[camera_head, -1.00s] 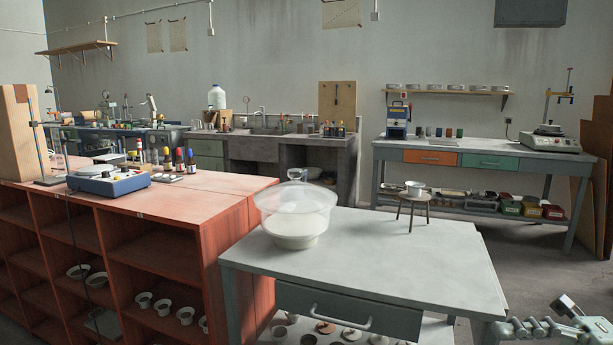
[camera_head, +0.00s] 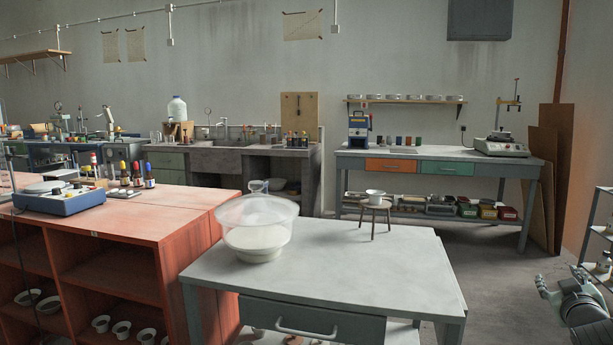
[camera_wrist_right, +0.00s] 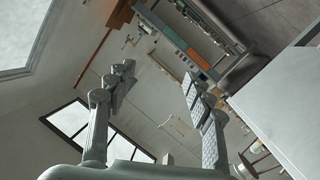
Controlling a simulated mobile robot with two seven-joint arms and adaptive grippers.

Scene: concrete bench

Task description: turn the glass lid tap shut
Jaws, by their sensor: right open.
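The glass vessel (camera_head: 257,240) with its wide clear bowl-shaped lid (camera_head: 240,212) stands upright on the left rear part of the grey table. The glass tap (camera_head: 259,186) sits on top of the lid; it is too small to tell which way it is turned. My right gripper (camera_head: 556,287) is at the lower right of the head view, beyond the table's right edge and well apart from the vessel. In the right wrist view its two fingers (camera_wrist_right: 157,82) are spread apart with nothing between them. My left gripper is not in view.
The grey table (camera_head: 330,272) has free room to the right of the vessel. A small stool-like stand (camera_head: 375,207) with a white bowl stands at its back. A red shelf unit (camera_head: 130,222) with bottles adjoins on the left. A metal rack (camera_head: 598,235) is at far right.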

